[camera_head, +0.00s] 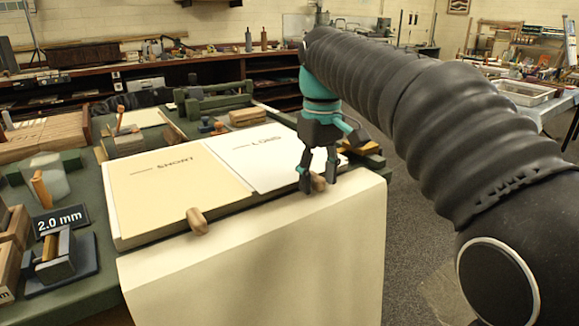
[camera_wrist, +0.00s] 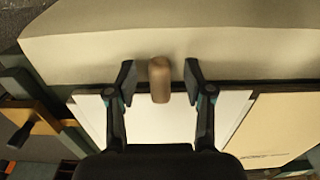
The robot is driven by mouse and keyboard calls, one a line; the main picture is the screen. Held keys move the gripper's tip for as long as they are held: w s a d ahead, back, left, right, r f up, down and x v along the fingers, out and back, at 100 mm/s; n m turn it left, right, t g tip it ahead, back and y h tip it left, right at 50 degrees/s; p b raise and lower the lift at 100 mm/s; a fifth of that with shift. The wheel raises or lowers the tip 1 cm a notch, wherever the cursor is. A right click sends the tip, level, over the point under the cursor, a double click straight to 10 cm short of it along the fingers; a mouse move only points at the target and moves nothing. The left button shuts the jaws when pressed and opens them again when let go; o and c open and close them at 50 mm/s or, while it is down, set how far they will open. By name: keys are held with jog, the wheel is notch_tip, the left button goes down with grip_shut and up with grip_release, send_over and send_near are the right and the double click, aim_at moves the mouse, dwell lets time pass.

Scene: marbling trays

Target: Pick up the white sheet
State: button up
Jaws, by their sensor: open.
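The white sheet (camera_head: 262,150), marked LONG, lies flat in the right half of a shallow tray on the bench. In the wrist view the white sheet (camera_wrist: 165,122) shows between and below my fingers. A small wooden peg (camera_wrist: 159,82) sits at its near edge. My gripper (camera_head: 318,180) is open at that edge, its fingers down on either side of the peg. In the wrist view my gripper (camera_wrist: 160,78) shows a gap on each side of the peg, so it holds nothing. My fingers partly hide the peg in the head view.
A cream sheet (camera_head: 165,195) marked SHORT lies to the left, with its own peg (camera_head: 197,221). A pale cover (camera_head: 260,270) hangs over the bench front. A "2.0 mm" sign (camera_head: 59,221) and wooden blocks crowd the left. Open floor (camera_head: 425,240) lies right.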

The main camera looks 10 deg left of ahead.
jog(key=shift+c, duration=0.2)
jog(key=c, duration=0.8)
jog(key=shift+r, duration=0.1)
jog(key=shift+c, duration=0.2)
